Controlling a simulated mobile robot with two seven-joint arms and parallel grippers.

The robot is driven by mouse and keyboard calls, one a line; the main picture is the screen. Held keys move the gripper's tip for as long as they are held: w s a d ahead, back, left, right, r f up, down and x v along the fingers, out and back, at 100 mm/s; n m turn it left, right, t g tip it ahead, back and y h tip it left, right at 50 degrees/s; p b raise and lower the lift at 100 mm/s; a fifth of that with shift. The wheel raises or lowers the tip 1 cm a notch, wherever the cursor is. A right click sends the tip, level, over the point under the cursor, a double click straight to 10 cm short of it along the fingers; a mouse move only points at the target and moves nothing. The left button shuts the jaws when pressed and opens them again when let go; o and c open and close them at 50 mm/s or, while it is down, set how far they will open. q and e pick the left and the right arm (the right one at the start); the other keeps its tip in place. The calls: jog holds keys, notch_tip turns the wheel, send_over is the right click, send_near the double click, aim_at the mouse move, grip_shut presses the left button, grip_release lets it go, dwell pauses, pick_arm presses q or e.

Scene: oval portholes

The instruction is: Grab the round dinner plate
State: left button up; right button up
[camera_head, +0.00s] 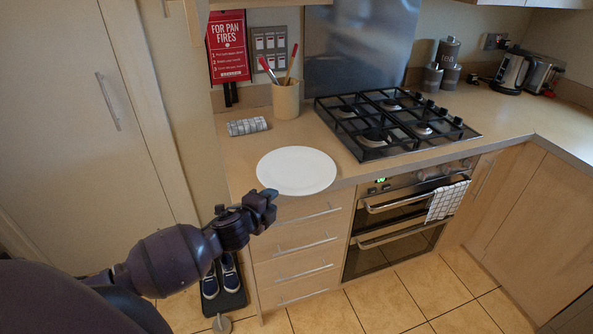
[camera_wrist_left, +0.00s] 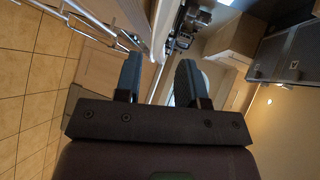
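The round white dinner plate (camera_head: 296,170) lies flat on the wooden counter, near its front edge, in the head view. My left gripper (camera_head: 271,197) is just in front of the plate's near left rim, at the counter edge, and looks apart from it. In the left wrist view the two fingers of my left gripper (camera_wrist_left: 160,66) stand apart. I see nothing held between them. A pale strip shows behind the right finger, but I cannot tell whether it is the plate. My right gripper is not in view.
A gas hob (camera_head: 395,119) lies right of the plate, above an oven (camera_head: 400,212) with a checked towel (camera_head: 446,201). Drawers (camera_head: 302,240) are below; shoes (camera_head: 219,277) are on the floor.

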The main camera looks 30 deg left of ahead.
aim_at(282, 193)
pick_arm(q)
jog(key=shift+f+x, duration=0.2)
jog(key=shift+x, duration=1.75)
jog(key=shift+f+x, duration=0.25)
jog(key=shift+x, duration=1.7)
jog(key=shift+s, duration=0.15)
grip_shut()
jog(key=shift+r, duration=0.1)
